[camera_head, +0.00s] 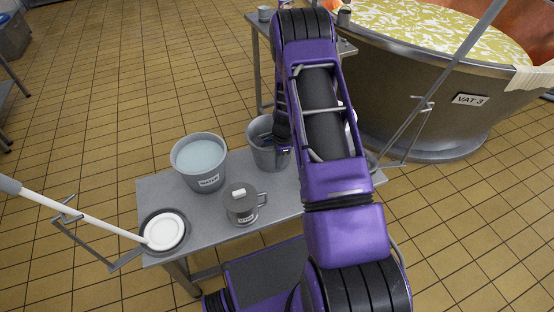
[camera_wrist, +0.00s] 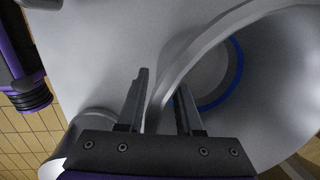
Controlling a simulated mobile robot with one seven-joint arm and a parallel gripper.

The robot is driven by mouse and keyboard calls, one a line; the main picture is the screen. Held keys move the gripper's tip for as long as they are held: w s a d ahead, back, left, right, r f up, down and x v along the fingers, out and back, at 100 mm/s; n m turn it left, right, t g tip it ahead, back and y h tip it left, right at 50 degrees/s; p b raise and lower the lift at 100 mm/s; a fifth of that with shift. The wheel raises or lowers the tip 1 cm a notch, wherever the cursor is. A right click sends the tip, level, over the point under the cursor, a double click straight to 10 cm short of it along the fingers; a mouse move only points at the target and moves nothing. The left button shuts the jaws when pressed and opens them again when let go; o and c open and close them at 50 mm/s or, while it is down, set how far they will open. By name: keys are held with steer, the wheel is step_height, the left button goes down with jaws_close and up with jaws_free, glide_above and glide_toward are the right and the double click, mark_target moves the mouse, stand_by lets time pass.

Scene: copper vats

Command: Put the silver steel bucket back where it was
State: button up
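A grey metal bucket (camera_head: 268,154), which I take for the silver steel one, stands on the metal table behind the labelled mug, partly hidden by my arm. In the head view my gripper is mostly hidden at this bucket's opening. In the wrist view my gripper (camera_wrist: 162,90) has its two fingers apart. A blue ring (camera_wrist: 238,70) shows beyond the band.
VAT 3 (camera_head: 435,115) stands behind right. A smaller table (camera_head: 262,48) is behind.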

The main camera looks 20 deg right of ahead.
steer(key=shift+r, duration=0.1)
step_height(320, 180, up, 12)
steer(key=s+d+p, duration=0.1)
steer(key=shift+s+p, duration=0.35)
stand_by(0.4)
